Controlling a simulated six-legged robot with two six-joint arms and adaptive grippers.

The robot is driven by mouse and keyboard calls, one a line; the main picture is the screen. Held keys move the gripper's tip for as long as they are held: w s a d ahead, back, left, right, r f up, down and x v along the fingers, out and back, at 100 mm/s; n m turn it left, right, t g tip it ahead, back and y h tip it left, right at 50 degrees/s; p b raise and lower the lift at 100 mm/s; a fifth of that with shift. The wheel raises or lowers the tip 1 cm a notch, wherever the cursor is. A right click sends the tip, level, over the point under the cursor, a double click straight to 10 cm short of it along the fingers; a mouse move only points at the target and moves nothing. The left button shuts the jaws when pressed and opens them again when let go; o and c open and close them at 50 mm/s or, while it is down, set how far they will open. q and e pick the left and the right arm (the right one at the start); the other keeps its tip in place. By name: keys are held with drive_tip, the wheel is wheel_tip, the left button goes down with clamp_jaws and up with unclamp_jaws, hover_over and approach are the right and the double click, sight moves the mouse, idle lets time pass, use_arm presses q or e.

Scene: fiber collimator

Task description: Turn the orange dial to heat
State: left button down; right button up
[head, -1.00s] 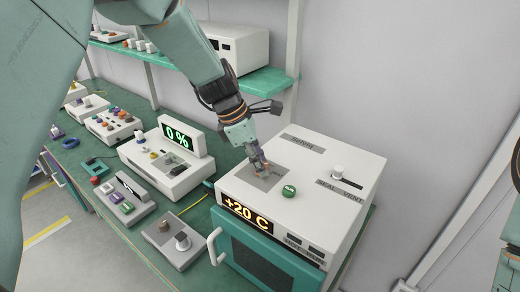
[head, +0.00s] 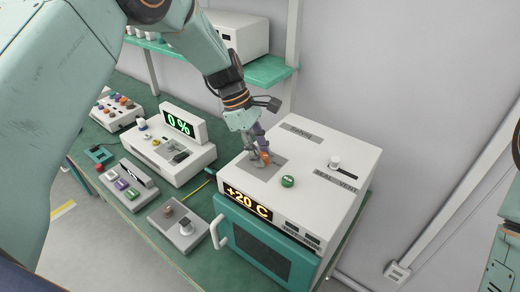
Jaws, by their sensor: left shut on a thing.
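The white oven-like box (head: 318,152) stands on the green bench, with an amber "+20 C" display (head: 247,203) on its front. The orange dial (head: 264,158) sits on a grey plate (head: 258,170) on its top, mostly hidden by my fingers. My left gripper (head: 261,155) comes down from above and is shut on the orange dial. My right gripper is not visible; only part of my right arm shows at the right edge.
A green knob (head: 288,181) is just right of the grey plate. A white slider (head: 334,162) labelled "SEAL VENT" is farther right. A device with a "0 %" display (head: 179,122) and a small grey box (head: 178,224) stand to the left.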

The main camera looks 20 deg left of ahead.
use_arm(q)
drive_tip(key=shift+w+r, duration=0.15)
drive_tip(key=c, duration=1)
unclamp_jaws()
drive_tip(key=v, duration=1.1)
drive_tip(key=shift+a+r, duration=0.25)
drive_tip(key=shift+r, duration=0.1)
